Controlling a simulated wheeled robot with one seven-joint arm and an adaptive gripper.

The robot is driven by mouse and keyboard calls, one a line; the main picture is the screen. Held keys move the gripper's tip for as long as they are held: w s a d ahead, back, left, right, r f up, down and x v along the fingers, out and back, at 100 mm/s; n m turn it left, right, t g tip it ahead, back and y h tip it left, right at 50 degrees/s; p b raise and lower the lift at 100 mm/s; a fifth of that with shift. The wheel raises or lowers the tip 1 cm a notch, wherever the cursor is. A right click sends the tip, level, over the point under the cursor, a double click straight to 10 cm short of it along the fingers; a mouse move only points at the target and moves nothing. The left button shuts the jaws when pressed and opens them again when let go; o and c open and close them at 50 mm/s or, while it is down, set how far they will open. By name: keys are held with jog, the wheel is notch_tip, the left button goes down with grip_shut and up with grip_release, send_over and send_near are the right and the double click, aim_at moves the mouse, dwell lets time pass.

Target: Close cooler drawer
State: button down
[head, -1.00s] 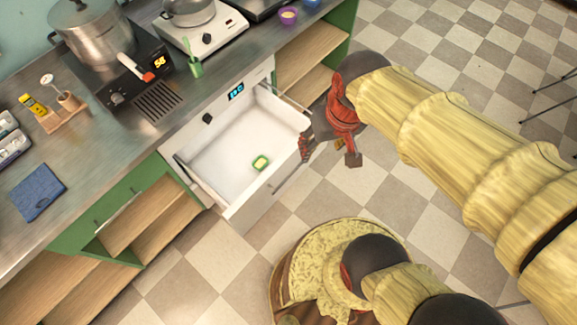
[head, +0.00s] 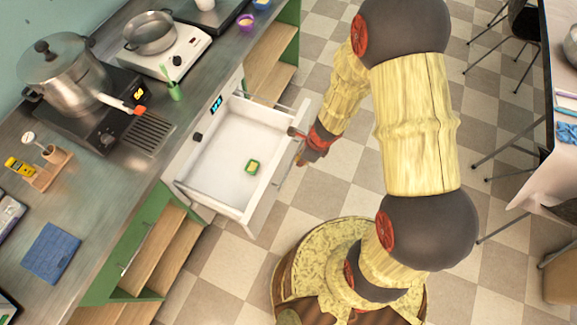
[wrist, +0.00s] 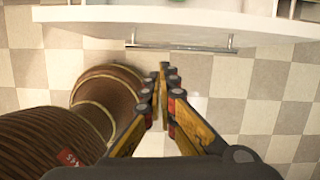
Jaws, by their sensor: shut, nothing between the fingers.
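The white cooler drawer (head: 222,150) is pulled out from under the counter in the head view. A small green-and-yellow item (head: 252,167) lies on its floor. Its metal bar handle (head: 288,166) runs along the outer front. In the wrist view the drawer's front panel (wrist: 175,22) crosses the top, with the handle (wrist: 181,47) just below it. My gripper (wrist: 163,70) is shut and empty, its fingertips pointing toward the handle with a small visible gap in that view. In the head view my gripper (head: 296,133) is by the drawer front; contact cannot be told.
The counter (head: 100,190) holds a large pot (head: 66,72), a pan (head: 150,34) on a white burner and a blue cloth (head: 51,252). Open wooden shelves (head: 150,245) flank the drawer. Checkered floor lies in front; a table (head: 556,110) stands at right.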

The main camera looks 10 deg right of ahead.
jog(key=shift+m, duration=0.5)
jog(key=shift+w+a+f+b, duration=0.7)
jog(key=shift+a+f+b, duration=0.1)
jog(key=shift+f, duration=0.85)
jog(key=shift+w+a+f+b, duration=0.7)
jog(key=shift+w+f+b, duration=0.1)
jog(key=shift+f, duration=0.8)
jog(key=shift+w+a+f+b, duration=0.65)
jog(key=shift+a+f+b, duration=0.15)
jog(key=shift+f, duration=0.85)
